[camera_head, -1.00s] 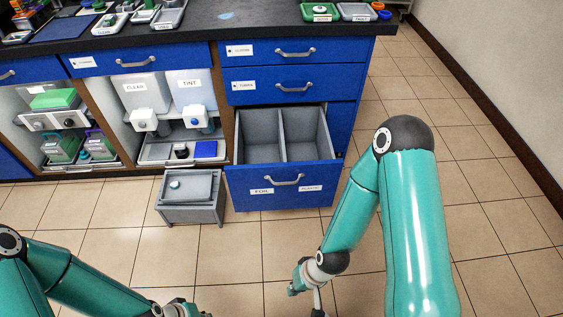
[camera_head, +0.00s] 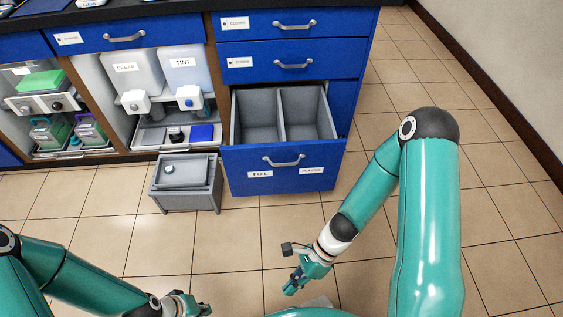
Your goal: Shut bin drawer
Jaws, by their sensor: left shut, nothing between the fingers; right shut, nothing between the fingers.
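The bin drawer (camera_head: 240,160) is blue, the lowest of the right-hand cabinet, and stands pulled out. Its front bears labels reading FOIL and a second, blurred word, with a silver handle (camera_head: 284,162) between them. Two empty-looking grey bins (camera_head: 257,115) fill it side by side. My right gripper (camera_head: 291,288) is shut and empty, in front of the drawer and below it in the picture, apart from it. My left gripper (camera_head: 203,308) is shut and empty at the bottom edge, partly cut off, further left and apart from the drawer.
A grey step stool or box (camera_head: 187,173) stands on the floor just left of the drawer. Open bays hold the CLEAR (camera_head: 130,72) and TINT (camera_head: 184,75) containers. Two shut drawers (camera_head: 290,62) sit above. The tiled floor in front and to the right is clear.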

